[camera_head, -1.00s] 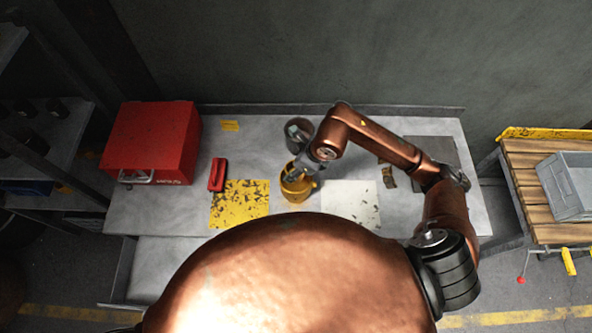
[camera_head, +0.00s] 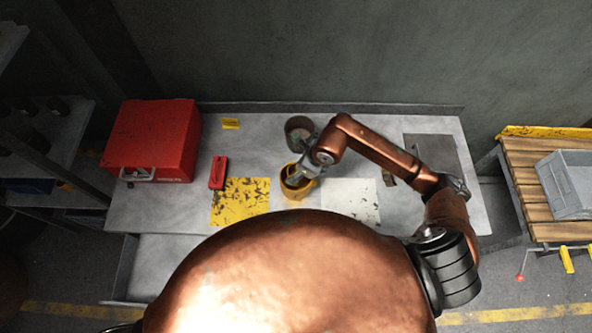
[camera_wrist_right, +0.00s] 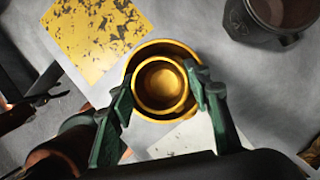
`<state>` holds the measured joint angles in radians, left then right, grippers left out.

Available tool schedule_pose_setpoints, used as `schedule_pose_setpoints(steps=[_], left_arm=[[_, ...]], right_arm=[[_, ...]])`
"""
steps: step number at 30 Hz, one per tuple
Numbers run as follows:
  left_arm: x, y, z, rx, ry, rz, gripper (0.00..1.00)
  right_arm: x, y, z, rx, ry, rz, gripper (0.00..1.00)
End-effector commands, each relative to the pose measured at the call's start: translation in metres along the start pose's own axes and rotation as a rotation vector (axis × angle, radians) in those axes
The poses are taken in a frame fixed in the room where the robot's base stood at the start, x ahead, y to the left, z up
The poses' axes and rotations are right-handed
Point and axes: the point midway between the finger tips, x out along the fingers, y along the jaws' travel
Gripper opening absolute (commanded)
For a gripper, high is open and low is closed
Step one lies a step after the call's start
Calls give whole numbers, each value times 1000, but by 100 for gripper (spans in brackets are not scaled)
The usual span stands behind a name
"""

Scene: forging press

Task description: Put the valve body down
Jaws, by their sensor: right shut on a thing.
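The valve body is a round, brass-yellow piece (camera_head: 297,190) with a hollow top, over the table between a yellow sheet and a white sheet. In the right wrist view the valve body (camera_wrist_right: 160,82) shows as two nested rings. My right gripper (camera_head: 303,174) reaches down to it. Its two dark green fingers (camera_wrist_right: 160,92) are shut on the valve body from both sides. Whether its underside touches the table is hidden. My left gripper (camera_wrist_right: 42,92) seems to show in part at the left edge of the right wrist view; its opening is unclear.
The yellow sheet (camera_head: 240,201) and white sheet (camera_head: 350,200) flank the valve body. A dark pot (camera_head: 299,129) stands close behind. A red tool (camera_head: 218,172) and red box (camera_head: 152,140) are to the left. A grey plate (camera_head: 431,155) lies at the right.

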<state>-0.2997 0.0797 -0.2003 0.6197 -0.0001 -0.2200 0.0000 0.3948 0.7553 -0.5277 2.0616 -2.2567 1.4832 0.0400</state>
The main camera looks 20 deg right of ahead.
Motion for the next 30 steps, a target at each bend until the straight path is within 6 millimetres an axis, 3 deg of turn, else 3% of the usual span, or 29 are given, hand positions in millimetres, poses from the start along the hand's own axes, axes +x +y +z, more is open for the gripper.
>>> schedule_pose_setpoints(steps=[8,9,15,25,30], left_arm=[[5,0,2,0,-1,0,40],[5,0,2,0,-1,0,40],[5,0,2,0,-2,0,40],[4,0,1,0,-1,0,40],[-10,0,-1,0,0,0,40]], right_arm=[[4,0,-1,-1,-3,0,7],[4,0,-1,0,-1,0,46],[4,0,-1,0,-1,0,60],[3,0,-1,0,0,0,62],[-8,0,4,1,0,0,62]])
